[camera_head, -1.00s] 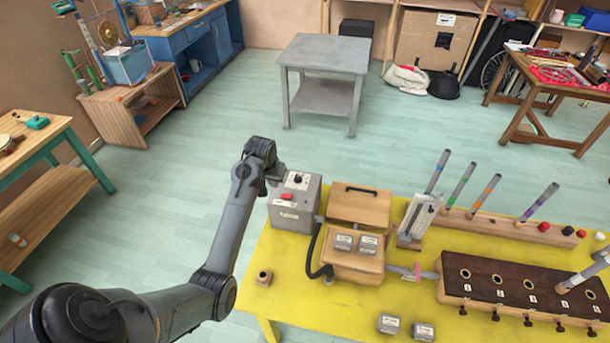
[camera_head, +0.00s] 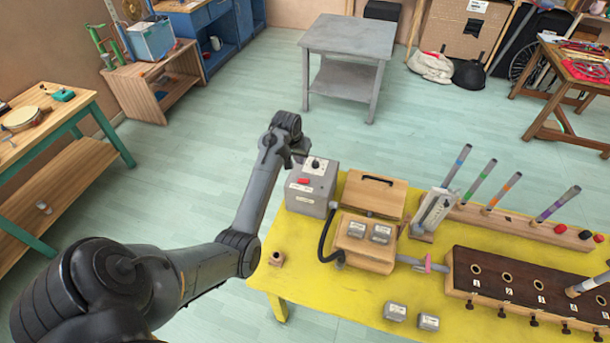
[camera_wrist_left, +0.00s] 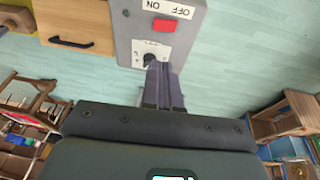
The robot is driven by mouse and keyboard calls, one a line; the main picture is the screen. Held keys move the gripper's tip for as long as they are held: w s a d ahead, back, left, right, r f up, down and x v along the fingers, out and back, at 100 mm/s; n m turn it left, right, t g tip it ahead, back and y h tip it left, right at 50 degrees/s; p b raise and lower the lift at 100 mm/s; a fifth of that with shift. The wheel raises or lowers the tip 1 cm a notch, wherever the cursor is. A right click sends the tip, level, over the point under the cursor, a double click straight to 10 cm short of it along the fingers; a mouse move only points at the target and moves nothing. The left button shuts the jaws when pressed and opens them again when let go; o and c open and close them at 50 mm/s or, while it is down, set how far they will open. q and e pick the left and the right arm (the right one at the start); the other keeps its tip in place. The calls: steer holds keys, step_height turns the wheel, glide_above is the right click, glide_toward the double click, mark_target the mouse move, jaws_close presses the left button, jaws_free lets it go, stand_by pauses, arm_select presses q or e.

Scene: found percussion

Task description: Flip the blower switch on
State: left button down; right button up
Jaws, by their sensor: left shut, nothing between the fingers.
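The blower box (camera_head: 307,201) is a grey box at the back left corner of the yellow table. On its top are a red switch (camera_head: 303,181) and a dark knob (camera_head: 316,163). In the left wrist view, the red switch (camera_wrist_left: 165,24) lies beside an upside-down OFF/ON label (camera_wrist_left: 168,8); its tilt is too small to tell. My left gripper (camera_head: 303,153) is at the box's far edge. In the left wrist view, its shut, empty fingers (camera_wrist_left: 164,66) are by the knob (camera_wrist_left: 149,59), apart from the switch; contact with the knob is unclear. My right gripper is not in view.
A black hose (camera_head: 325,243) runs from the box to a wooden bellows unit (camera_head: 368,250). A wooden lidded box (camera_head: 374,196) stands right of the blower box. Further right are a gauge stand (camera_head: 434,212), colour-banded tubes and a dark-topped pipe chest (camera_head: 520,287).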

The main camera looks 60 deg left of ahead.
arm_select(q)
glide_above(306, 179)
steer(key=s, duration=0.1)
steer(key=f, duration=0.9)
steer(key=shift+s+d+f, duration=0.1)
steer(key=shift+d+f, duration=0.15)
steer(key=shift+f, duration=0.05)
steer(key=shift+d+f, duration=0.15)
steer(key=shift+f, duration=0.65)
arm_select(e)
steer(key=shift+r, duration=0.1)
